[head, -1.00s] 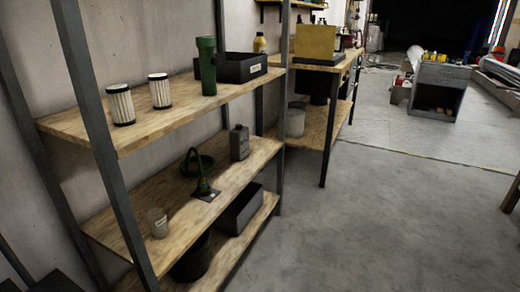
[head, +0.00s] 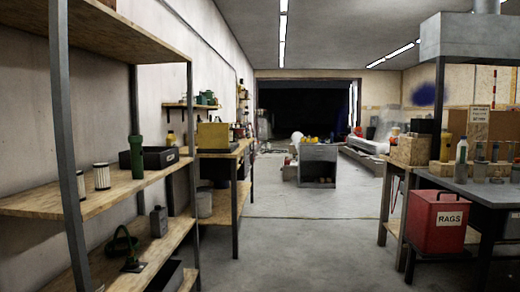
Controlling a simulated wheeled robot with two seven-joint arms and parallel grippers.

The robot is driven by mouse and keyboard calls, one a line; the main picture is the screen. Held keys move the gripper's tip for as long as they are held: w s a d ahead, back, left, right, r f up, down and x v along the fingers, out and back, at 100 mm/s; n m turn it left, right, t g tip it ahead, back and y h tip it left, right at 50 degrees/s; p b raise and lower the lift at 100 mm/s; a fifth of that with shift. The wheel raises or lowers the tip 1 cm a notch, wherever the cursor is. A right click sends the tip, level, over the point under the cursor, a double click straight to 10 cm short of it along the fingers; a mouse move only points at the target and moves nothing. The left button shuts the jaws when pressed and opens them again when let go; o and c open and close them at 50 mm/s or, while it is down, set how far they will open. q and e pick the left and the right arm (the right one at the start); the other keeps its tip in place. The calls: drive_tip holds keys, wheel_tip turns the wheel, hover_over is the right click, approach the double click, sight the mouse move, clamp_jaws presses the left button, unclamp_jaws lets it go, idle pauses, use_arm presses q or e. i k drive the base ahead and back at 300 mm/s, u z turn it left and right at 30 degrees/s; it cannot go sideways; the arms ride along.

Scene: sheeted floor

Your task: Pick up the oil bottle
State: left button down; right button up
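No label reading oil is legible, so I cannot tell for sure which item is the oil bottle. A small yellow bottle (head: 171,138) stands behind the dark bin on the upper board. Neither of my grippers shows in the head view.
The left shelf (head: 105,196) also holds white filters (head: 101,176), a green cylinder (head: 137,157) and a dark bin (head: 160,157). A red rags bin (head: 437,221) stands at right. A grey cabinet (head: 318,165) stands farther back. The concrete floor (head: 290,245) between is clear.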

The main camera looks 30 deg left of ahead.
sight(171, 140)
drive_tip(key=z, duration=0.1)
drive_tip(key=i, duration=0.95)
drive_tip(key=u, duration=0.65)
drive_tip(key=i, duration=2.75)
drive_tip(key=u, duration=1.45)
drive_tip(key=i, duration=1.55)
drive_tip(key=u, duration=1.4)
